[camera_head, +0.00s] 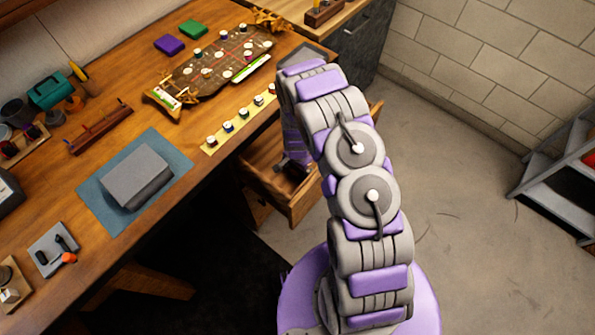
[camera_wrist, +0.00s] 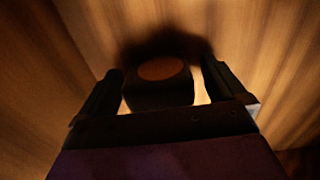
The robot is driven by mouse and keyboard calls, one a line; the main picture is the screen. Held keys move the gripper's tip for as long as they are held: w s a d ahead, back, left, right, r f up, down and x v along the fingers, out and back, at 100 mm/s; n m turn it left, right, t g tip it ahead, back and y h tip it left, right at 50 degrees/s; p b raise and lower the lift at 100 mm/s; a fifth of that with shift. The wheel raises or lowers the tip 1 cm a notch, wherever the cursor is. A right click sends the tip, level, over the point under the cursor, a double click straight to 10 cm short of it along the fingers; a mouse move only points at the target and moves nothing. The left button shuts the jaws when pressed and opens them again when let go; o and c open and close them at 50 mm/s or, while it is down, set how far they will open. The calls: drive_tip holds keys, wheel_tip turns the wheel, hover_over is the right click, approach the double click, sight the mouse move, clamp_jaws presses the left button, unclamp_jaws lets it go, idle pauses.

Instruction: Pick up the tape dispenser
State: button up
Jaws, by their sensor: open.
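My gripper (camera_wrist: 163,78) is open inside the wooden drawer, with one finger on each side of a dark, blocky object (camera_wrist: 158,95). This object has a round orange-brown face and appears to be the tape dispenser, though it is too dark to be sure. Narrow gaps show between it and the fingers; I cannot tell whether either finger touches it. The gripper's base hides its near part. In the head view, my arm reaches down into the open drawer (camera_head: 307,208), and the object is not clearly visible there.
The drawer's wooden walls closely surround my gripper. A grey shelf (camera_head: 555,180) stands right; the floor between is clear.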

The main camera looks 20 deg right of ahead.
drive_tip(key=shift+f, duration=0.15)
drive_tip(key=c, duration=1.1)
wheel_tip(320, 180, up, 10)
drive_tip(key=shift+r+p, duration=0.1)
drive_tip(key=shift+p, duration=0.9)
drive_tip(key=o, duration=0.6)
drive_tip(key=shift+c, duration=0.2)
drive_tip(key=c, duration=0.4)
